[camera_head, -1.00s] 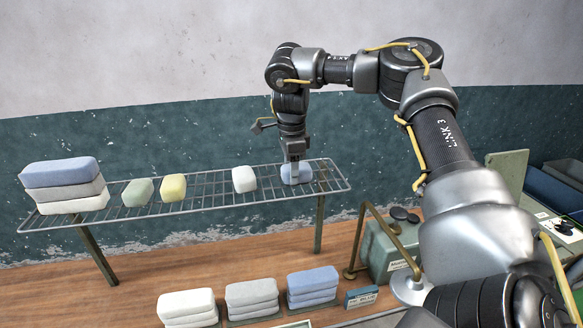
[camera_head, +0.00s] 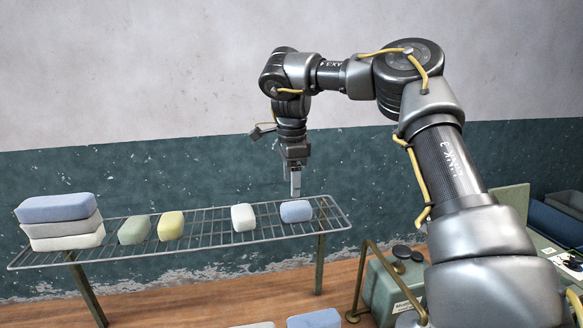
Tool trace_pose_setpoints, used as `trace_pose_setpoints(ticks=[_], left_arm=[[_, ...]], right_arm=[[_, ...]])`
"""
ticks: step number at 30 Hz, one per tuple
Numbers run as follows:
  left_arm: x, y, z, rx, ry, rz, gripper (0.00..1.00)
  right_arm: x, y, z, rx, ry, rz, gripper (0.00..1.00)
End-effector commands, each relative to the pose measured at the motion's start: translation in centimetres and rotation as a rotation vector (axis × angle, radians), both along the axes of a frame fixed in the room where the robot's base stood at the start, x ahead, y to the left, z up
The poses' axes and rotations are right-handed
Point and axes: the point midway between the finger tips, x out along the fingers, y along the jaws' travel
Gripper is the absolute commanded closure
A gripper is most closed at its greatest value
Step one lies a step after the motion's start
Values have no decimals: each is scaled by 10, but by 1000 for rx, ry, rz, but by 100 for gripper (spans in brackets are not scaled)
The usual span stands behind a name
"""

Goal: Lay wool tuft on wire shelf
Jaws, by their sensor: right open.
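The wire shelf (camera_head: 200,243) is a long grid rack on legs in front of the wall. A small blue tuft (camera_head: 296,211) lies on its right part. A white tuft (camera_head: 243,217), a yellow tuft (camera_head: 171,225) and a green tuft (camera_head: 133,230) lie in a row to its left. My right gripper (camera_head: 296,193) is open and empty, just above and behind the blue tuft, apart from it. My left gripper is not in view.
A stack of blue, grey and white folded pads (camera_head: 60,222) fills the shelf's left end. A green box (camera_head: 388,290) with a bent metal bar (camera_head: 368,270) stands right of the shelf. Folded pads (camera_head: 314,319) show at the bottom edge.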

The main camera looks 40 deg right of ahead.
Motion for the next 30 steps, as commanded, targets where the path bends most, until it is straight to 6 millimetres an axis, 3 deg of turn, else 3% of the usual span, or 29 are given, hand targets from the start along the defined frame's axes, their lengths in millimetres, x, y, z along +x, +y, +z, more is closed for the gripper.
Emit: trace_pose_setpoints(ticks=[3, 9, 30], left_arm=[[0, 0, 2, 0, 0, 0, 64], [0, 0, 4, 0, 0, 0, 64], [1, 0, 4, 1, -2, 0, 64]], right_arm=[[0, 0, 22, -3, -3, -1, 29], [0, 0, 39, -1, 0, 0, 29], [0, 0, 41, 0, 1, 0, 29]])
